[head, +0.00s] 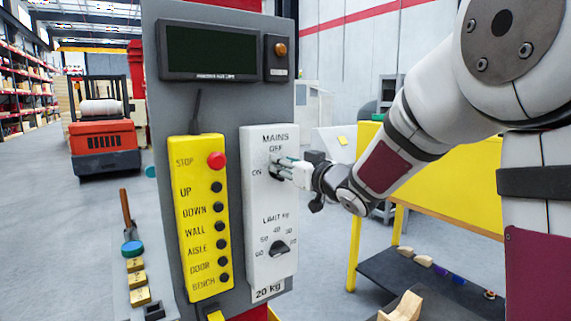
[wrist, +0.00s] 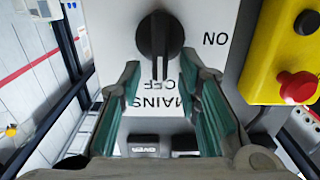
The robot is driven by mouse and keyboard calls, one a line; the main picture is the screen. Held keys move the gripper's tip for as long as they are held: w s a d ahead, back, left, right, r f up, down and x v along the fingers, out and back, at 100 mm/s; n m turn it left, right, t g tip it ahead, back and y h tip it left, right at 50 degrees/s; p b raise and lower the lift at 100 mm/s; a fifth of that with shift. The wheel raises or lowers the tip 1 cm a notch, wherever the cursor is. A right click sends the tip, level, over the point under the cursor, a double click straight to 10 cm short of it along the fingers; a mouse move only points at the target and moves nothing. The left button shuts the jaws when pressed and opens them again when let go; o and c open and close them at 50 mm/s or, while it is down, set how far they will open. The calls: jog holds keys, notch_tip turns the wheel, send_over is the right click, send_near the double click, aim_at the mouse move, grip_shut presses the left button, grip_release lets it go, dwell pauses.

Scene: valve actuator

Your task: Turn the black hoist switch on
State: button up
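The black switch knob (wrist: 160,35) sits on the white MAINS panel (head: 255,220), with OFF above it and ON to its left in the head view. In the wrist view the panel is upside down, and the knob's grip bar lines up with OFF. My gripper (wrist: 160,72) is open, its teal-padded fingers spread to either side of the bar's lower end with gaps on both sides. Whether the fingertips reach the bar's depth is unclear.
A yellow pendant (head: 203,270) with a red stop button (head: 216,160) and several black buttons hangs left of the panel. A black LIMIT KG knob (head: 280,248) is below the switch. A dark display (head: 210,50) is above. A yellow bench (head: 450,185) stands at right.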

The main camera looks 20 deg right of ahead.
grip_shut()
jog(key=shift+n+b, duration=0.3)
jog(key=n+b, duration=0.3)
jog(key=n, duration=0.1)
jog(key=a+f+n+b, duration=0.1)
jog(key=n+b, duration=0.3)
jog(key=a+n+b, duration=0.1)
jog(key=n+b, duration=0.2)
jog(key=b, duration=0.1)
jog(key=shift+s+a+f+n, duration=0.15)
jog(key=shift+s+f+n, duration=0.15)
jog(key=shift+f+n, duration=0.1)
jog(key=n+b, duration=0.4)
jog(key=shift+s+a+f, duration=0.1)
jog(key=shift+a+f, duration=0.05)
jog(key=shift+f, duration=0.2)
jog(key=shift+n, duration=0.3)
